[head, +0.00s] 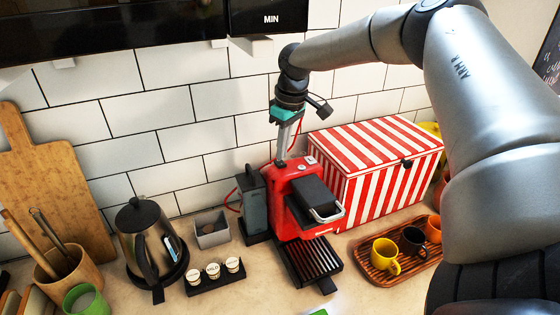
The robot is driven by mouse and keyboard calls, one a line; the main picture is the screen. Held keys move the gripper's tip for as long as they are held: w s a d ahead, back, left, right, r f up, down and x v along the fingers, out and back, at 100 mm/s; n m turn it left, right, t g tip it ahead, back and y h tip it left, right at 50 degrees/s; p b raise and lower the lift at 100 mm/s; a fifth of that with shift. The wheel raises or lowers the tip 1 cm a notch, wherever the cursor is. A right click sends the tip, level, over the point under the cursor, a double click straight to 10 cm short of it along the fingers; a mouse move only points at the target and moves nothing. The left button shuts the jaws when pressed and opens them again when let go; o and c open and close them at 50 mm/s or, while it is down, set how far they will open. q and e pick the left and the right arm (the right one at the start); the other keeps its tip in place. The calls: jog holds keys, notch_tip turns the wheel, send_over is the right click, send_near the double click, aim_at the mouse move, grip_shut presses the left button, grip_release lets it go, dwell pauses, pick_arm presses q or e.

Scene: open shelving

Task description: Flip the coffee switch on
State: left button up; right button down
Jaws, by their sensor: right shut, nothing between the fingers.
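The red coffee machine (286,188) stands on the counter against the tiled wall, with a black and silver lever on its front and a slatted drip tray (312,262) below. My right gripper (281,157) is shut and points down at the rear left of the machine's top. Its fingertips are at or just above the top edge; I cannot tell if they touch. No coffee switch can be made out; a small light round detail (309,160) shows on the top. My left gripper is not in view.
A red-and-white striped box (385,185) stands close at the machine's right. A wooden tray (378,272) holds cups in front of it. A kettle (150,240), grey bin (212,230) and pod holder (215,279) stand left. Dark cabinets hang above.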

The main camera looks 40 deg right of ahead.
aim_at(282, 164)
jog(key=shift+f+b, duration=0.8)
jog(key=shift+f, duration=0.1)
dwell(0.8)
jog(key=shift+r, duration=0.1)
jog(key=shift+r+p, duration=2.45)
jog(key=shift+r, duration=1.05)
jog(key=shift+s+f, duration=0.1)
jog(key=shift+f, duration=0.05)
